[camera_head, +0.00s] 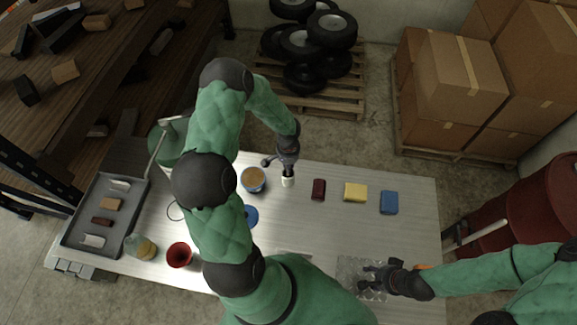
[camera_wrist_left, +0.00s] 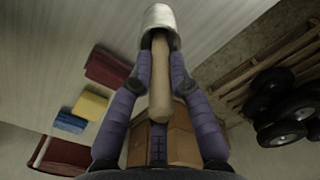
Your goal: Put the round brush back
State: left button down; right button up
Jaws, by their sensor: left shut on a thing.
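The round brush has a wooden handle (camera_wrist_left: 160,85) and a pale round head (camera_wrist_left: 160,27); its pale end also shows in the head view (camera_head: 288,182). My left gripper (camera_head: 288,171) is shut on the brush handle, with one finger on each side in the left wrist view (camera_wrist_left: 160,70). The pale end points down toward the table, to the right of a blue can with tan contents (camera_head: 253,177). I cannot tell whether the brush touches the table. My right gripper (camera_head: 368,279) is low over the front right of the table, its fingers apart and nothing visible between them.
A dark red block (camera_head: 319,189), a yellow block (camera_head: 355,192) and a blue block (camera_head: 389,202) lie right of the brush. A red cup (camera_head: 179,254), a jar (camera_head: 140,246) and a grey tray (camera_head: 77,227) stand left. My left arm partly hides a blue disc (camera_head: 251,215).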

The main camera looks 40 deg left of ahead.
pick_arm(q)
jog(key=shift+f, duration=0.15)
pick_arm(e)
jog(key=shift+f, duration=0.15)
pick_arm(q)
jog(key=c, duration=1.2)
grip_release()
jog(key=shift+o, duration=0.2)
